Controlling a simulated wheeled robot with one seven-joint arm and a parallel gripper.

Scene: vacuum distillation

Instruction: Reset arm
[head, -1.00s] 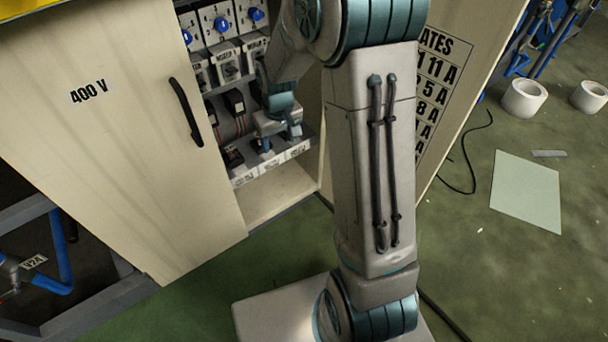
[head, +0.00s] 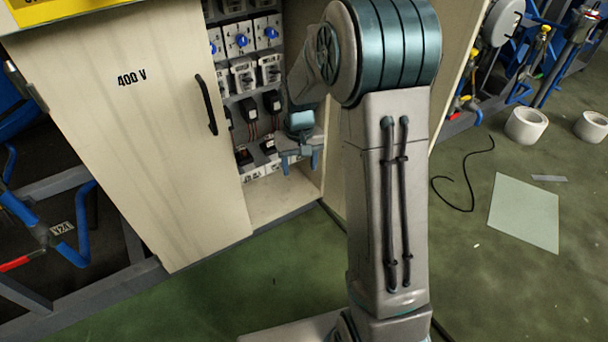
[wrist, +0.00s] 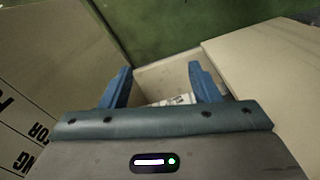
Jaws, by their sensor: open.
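My gripper (head: 300,160) is at the open front of the electrical cabinet, before its lower rows of devices. In the wrist view, its two blue fingers (wrist: 158,88) are spread apart with nothing between them. Beyond them are the cabinet's pale floor and a small white labelled strip (wrist: 176,100). My arm rises in the middle of the head view and hides part of the cabinet's right side.
The cabinet's left door (head: 135,140), marked 400 V, stands open with a black handle (head: 206,104). Blue switches (head: 241,40) and black devices (head: 272,102) fill the shelves. Pipework stands at far left and upper right. A pale sheet (head: 524,213) and white rings (head: 526,125) lie on the green floor.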

